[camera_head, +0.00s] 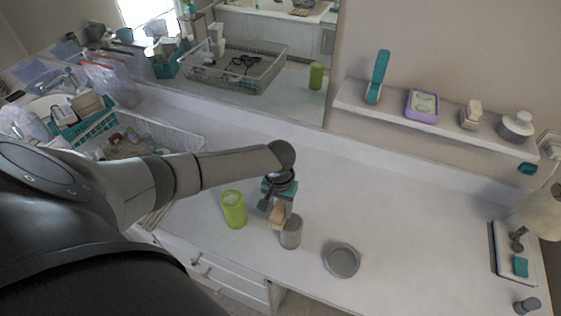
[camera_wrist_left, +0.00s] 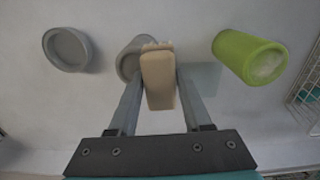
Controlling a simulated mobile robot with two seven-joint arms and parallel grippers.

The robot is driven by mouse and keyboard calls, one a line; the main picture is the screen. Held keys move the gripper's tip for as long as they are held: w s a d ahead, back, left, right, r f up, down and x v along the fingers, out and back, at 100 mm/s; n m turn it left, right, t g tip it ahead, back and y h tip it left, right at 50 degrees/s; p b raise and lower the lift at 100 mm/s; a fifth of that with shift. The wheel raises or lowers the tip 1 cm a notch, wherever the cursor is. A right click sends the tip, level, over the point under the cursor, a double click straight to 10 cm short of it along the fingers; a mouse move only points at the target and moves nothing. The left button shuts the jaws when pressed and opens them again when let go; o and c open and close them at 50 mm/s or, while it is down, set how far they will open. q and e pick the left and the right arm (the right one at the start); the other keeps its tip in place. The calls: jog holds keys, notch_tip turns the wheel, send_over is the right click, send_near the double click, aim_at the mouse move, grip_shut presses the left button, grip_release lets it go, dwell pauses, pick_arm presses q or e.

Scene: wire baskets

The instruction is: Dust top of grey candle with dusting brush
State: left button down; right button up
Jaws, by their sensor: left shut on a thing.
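A grey candle (camera_head: 291,233) stands upright on the white counter, and it also shows in the left wrist view (camera_wrist_left: 129,62), partly hidden behind the brush. My left gripper (camera_head: 278,203) is shut on the dusting brush (camera_head: 277,217), a beige block. In the left wrist view the brush (camera_wrist_left: 158,80) sits between the two fingers (camera_wrist_left: 158,95), its bristle end pointing at the candle. The brush overlaps the candle's top edge in both views. I cannot tell whether they touch. My right gripper is not in view.
A green candle (camera_head: 233,209) stands left of the grey one. A round grey dish (camera_head: 341,260) lies to the right. Wire baskets (camera_head: 185,135) stand at the left. A wall shelf (camera_head: 440,122) holds several small items. The counter's right middle is clear.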

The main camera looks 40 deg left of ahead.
pick_arm(q)
jog(key=shift+w+d, duration=0.3)
jog(key=shift+d, duration=0.6)
jog(key=shift+w+d, duration=0.3)
jog(key=shift+d, duration=0.55)
jog(key=d, duration=0.1)
jog(key=w+d, duration=0.1)
jog(key=d, duration=0.1)
jog(key=shift+d, duration=0.25)
jog(key=shift+s+a, duration=0.3)
jog(key=shift+a, duration=0.6)
jog(key=shift+s+a, duration=0.3)
jog(key=shift+a, duration=0.6)
jog(key=shift+s+a, duration=0.3)
jog(key=shift+a, duration=0.6)
jog(key=shift+s+a, duration=0.25)
jog(key=shift+a, duration=0.6)
